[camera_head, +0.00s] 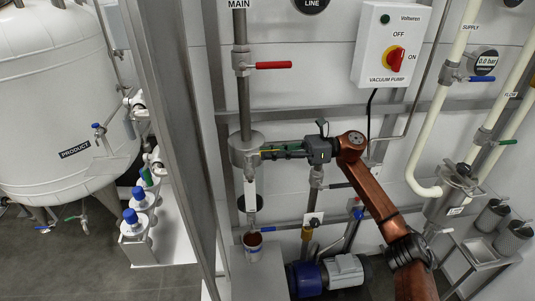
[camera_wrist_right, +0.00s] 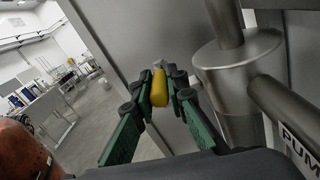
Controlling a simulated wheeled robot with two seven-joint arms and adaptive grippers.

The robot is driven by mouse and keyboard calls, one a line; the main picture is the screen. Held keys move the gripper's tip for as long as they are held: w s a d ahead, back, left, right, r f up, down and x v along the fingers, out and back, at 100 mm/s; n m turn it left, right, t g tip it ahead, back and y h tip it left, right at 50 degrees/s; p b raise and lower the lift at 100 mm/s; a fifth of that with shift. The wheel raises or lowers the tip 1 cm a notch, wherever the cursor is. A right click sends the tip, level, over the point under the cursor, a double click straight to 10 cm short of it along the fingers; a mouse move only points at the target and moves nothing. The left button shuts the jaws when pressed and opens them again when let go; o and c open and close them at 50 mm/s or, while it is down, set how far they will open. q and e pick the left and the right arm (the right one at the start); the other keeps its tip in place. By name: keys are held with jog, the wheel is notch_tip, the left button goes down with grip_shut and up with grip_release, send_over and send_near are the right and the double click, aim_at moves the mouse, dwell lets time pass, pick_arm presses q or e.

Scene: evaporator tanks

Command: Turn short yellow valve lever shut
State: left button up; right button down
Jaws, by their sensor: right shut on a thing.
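The short yellow valve lever (camera_wrist_right: 159,92) is between the fingertips of my right gripper (camera_wrist_right: 161,83) in the right wrist view. The green and dark fingers are shut on it, one on each side. In the head view my right gripper (camera_head: 272,153) reaches left to the grey cylindrical vessel (camera_head: 243,147) on the vertical pipe. Only a thin yellow strip of the lever (camera_head: 268,151) shows there, mostly hidden by the fingers. The valve body behind it is hidden. My left gripper is in neither view.
A red lever (camera_head: 272,65) is on the pipe above, and a blue lever (camera_head: 268,229) below, over a white cup (camera_head: 253,246). A vacuum pump switch box (camera_head: 391,45) is at upper right. A grey post (camera_head: 180,130) stands close left.

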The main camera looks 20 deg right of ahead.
jog(key=shift+r, duration=0.1)
jog(key=c, duration=1.9)
grip_release()
jog(key=v, duration=1.2)
